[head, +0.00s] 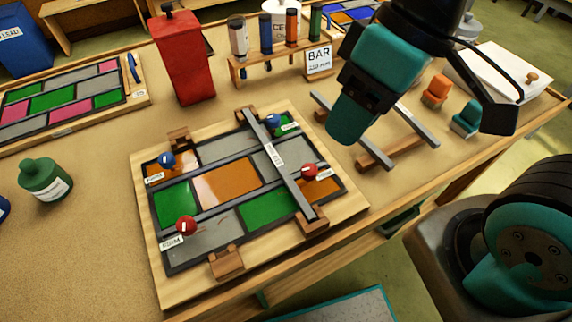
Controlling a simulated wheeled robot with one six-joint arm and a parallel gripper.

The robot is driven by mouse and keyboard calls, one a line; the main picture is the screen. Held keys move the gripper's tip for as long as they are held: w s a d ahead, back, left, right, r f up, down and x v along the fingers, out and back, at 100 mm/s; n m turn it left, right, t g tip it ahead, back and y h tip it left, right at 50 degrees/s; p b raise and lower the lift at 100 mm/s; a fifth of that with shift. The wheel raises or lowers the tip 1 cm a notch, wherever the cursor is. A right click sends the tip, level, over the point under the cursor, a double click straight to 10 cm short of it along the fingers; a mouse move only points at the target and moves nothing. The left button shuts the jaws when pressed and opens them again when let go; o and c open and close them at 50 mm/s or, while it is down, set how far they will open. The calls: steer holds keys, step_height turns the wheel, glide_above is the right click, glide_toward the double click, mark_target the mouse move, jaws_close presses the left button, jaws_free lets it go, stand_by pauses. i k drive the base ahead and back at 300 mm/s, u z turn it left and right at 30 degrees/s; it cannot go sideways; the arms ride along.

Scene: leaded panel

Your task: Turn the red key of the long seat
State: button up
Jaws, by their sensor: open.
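The leaded panel (150,262) lies on the bench with a long grey bar (275,150) laid across its right part, between brown wooden blocks. One red key (310,170) stands just right of the bar. A second red key (186,226) stands at the panel's lower left. Two blue keys, one at upper left (167,160) and one at upper right (272,121), stand on it too. Small labels beside the keys are too small to read surely. My gripper (347,130) hangs open above and right of the panel, apart from every key; its fingertips are hard to make out.
A red canister (183,58) and a rack of tubes (268,59) stand behind. A BAR sign (318,62) stands by a rack of grey bars (400,157) right of the panel. A green bottle (45,180) stands left. Orange (436,91) and teal (467,119) pieces lie right.

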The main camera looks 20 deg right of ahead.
mark_target(309, 170)
steer(key=u, duration=0.8)
steer(key=k, duration=0.6)
steer(key=z, duration=0.4)
